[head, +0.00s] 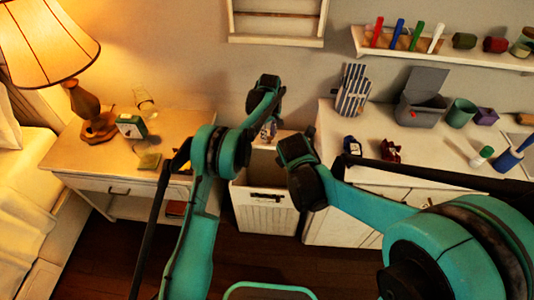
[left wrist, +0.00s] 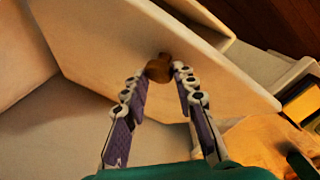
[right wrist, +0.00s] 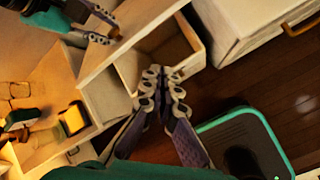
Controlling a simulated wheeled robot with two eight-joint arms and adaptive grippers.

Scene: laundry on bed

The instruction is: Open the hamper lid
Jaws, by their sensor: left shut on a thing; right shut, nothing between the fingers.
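The white hamper (head: 265,211) stands between the nightstand and the dresser. Its lid (left wrist: 112,30) is raised, and part of the hamper's inside shows in the right wrist view (right wrist: 178,48). My left gripper (left wrist: 166,70) is shut on the small brown knob (left wrist: 158,71) at the lid's edge. In the head view this gripper (head: 268,131) is above the hamper's back, partly hidden by my arm. My right gripper (right wrist: 163,73) is shut and empty, in front of the hamper opening in the right wrist view. Its fingers are hidden in the head view.
The nightstand (head: 85,157) with a lamp (head: 92,110) and small items is on the left. The dresser (head: 345,120) on the right holds a striped mitt (head: 354,90), a grey box (head: 420,108) and cups. Dark floor (head: 255,255) is open in front.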

